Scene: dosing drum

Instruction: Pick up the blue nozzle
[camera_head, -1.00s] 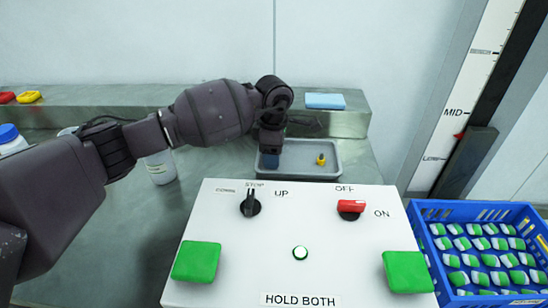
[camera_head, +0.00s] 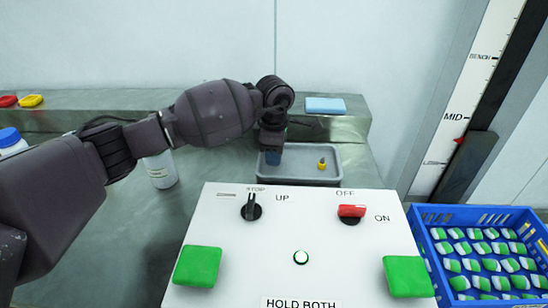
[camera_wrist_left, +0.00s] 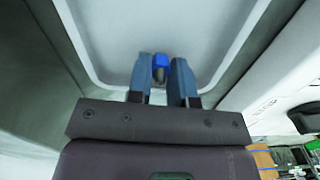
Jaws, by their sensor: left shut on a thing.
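The blue nozzle (camera_wrist_left: 160,64) shows in the left wrist view between the two blue fingers of my left gripper (camera_wrist_left: 161,72), which is shut on it. In the head view my left gripper (camera_head: 272,155) points down into the left part of the grey tray (camera_head: 312,179), and the nozzle is hidden there behind the gripper. The tray's inner floor and rim also show in the left wrist view. I cannot tell whether the nozzle still touches the tray floor. My right gripper is not in view.
A yellow nozzle (camera_head: 321,164) stands in the tray's right part. The white control box (camera_head: 300,222) with green pads stands in front of the tray. A white bottle (camera_head: 161,172) stands left of it. A blue crate (camera_head: 432,270) of green-and-white items is at right.

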